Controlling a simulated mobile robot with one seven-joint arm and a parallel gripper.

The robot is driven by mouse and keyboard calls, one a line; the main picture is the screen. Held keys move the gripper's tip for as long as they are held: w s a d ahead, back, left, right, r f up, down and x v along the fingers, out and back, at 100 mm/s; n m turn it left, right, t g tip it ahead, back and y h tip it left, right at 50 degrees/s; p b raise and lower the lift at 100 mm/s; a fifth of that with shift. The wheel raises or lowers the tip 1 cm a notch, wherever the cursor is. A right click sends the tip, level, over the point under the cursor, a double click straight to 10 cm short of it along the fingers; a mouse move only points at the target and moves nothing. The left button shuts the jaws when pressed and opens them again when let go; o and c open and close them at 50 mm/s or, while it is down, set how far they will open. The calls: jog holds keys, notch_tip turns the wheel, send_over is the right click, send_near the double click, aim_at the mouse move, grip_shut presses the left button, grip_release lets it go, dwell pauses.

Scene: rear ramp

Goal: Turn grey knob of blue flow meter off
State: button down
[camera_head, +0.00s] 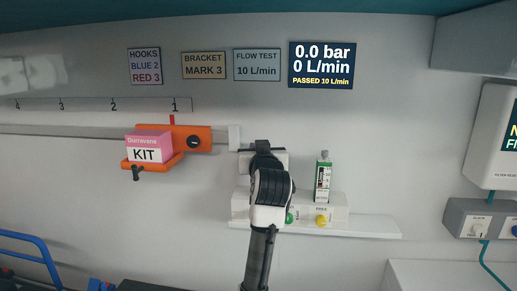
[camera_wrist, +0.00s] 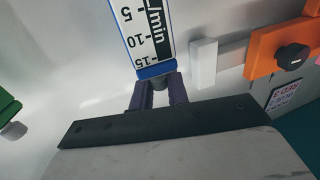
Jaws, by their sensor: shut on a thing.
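The blue flow meter (camera_wrist: 145,40) shows in the wrist view as a white scale plate with a blue band (camera_wrist: 156,71) at its end and markings 5, 10 and 15. Its grey knob (camera_wrist: 159,83) sits just past the blue band, between the two dark fingers of my gripper (camera_wrist: 158,90). My gripper is shut on the knob, and the fingers hide most of it. In the head view my arm and gripper cover the blue flow meter, so the knob's angle cannot be told.
A wall display (camera_head: 321,64) reads 0.0 bar, 0 L/min, PASSED 10 L/min. A green flow meter (camera_head: 323,180) stands close to the right, above a yellow knob (camera_head: 321,221). An orange bracket (camera_head: 194,136) with a pink KIT box (camera_head: 147,146) is on the rail to the left.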

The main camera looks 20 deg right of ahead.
jog(key=n+y, duration=0.2)
jog(key=y, duration=0.1)
jog(key=n+y, duration=0.2)
jog(key=y, duration=0.2)
jog(key=shift+d+n, duration=0.1)
jog(key=shift+n, duration=0.2)
jog(key=shift+n+g+y+b, duration=0.15)
jog(key=shift+n+g+y, duration=1)
jog(key=shift+y, duration=0.65)
jog(key=shift+n+g+y+b, duration=0.15)
jog(key=shift+n+g+y, duration=0.7)
jog(key=shift+n+y, duration=0.75)
jog(key=shift+y, duration=0.3)
jog(key=c, duration=1.4)
grip_release()
jog(key=shift+f, duration=0.1)
jog(key=shift+r, duration=0.2)
notch_tip(320, 180, up, 20)
jog(key=shift+f+b, duration=0.15)
jog(key=shift+b, duration=0.85)
